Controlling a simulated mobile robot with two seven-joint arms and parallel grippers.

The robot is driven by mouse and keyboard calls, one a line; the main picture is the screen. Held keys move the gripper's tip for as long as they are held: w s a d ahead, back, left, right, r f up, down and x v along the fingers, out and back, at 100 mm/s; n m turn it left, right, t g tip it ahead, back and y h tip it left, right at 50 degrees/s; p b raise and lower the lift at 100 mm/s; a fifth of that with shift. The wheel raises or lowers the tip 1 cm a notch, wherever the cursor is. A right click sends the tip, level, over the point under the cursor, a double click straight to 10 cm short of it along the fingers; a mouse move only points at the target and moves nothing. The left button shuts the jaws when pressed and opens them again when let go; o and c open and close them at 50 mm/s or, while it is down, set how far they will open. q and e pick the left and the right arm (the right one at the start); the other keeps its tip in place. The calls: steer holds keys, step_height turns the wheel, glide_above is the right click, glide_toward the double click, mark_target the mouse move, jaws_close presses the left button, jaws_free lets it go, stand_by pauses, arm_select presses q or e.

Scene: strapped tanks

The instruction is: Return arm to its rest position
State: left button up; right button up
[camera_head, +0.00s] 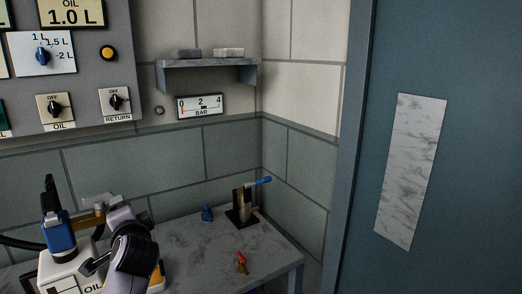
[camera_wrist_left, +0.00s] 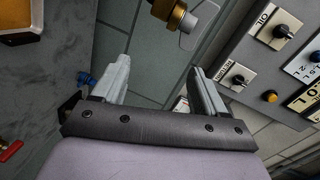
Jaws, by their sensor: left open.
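My left arm (camera_head: 130,250) comes in at the lower left of the head view, beside the white oil tank (camera_head: 55,272) with its blue and black fitting (camera_head: 58,237). In the left wrist view my left gripper (camera_wrist_left: 158,72) is open, with its two grey fingers wide apart and nothing between them. A brass and white fitting (camera_wrist_left: 175,16) shows beyond the fingertips, apart from them. My right gripper is in neither view.
A grey control panel (camera_head: 85,75) with knobs is on the wall. The marbled table (camera_head: 195,250) carries a blue item (camera_head: 207,214), a dark stand with a blue-tipped lever (camera_head: 243,205) and a small red-handled part (camera_head: 241,262). A shelf (camera_head: 207,64) holds two blocks. A blue door stands right.

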arm_select(q)
steer(key=s+d+f+h, duration=0.2)
steer(key=s+f, duration=0.1)
steer(key=f, duration=0.4)
steer(key=s+d+f+n+h, duration=0.1)
steer(key=s+f+h, duration=0.1)
steer(key=s+f, duration=0.3)
steer(key=s+d+f+h, duration=0.2)
steer(key=f, duration=0.6)
steer(key=s+d+f+n+g+h, duration=0.1)
steer(key=s+f, duration=0.4)
steer(key=s, duration=0.5)
steer(key=s+d+f+n+g+h, duration=0.1)
steer(key=s+d+f+n+h, duration=0.2)
steer(key=s+f, duration=0.3)
steer(key=s+d+n, duration=0.1)
steer(key=s, duration=0.4)
steer(key=shift+n+g+h, duration=0.3)
steer(key=shift+h, duration=0.1)
steer(key=shift+s+f, duration=0.1)
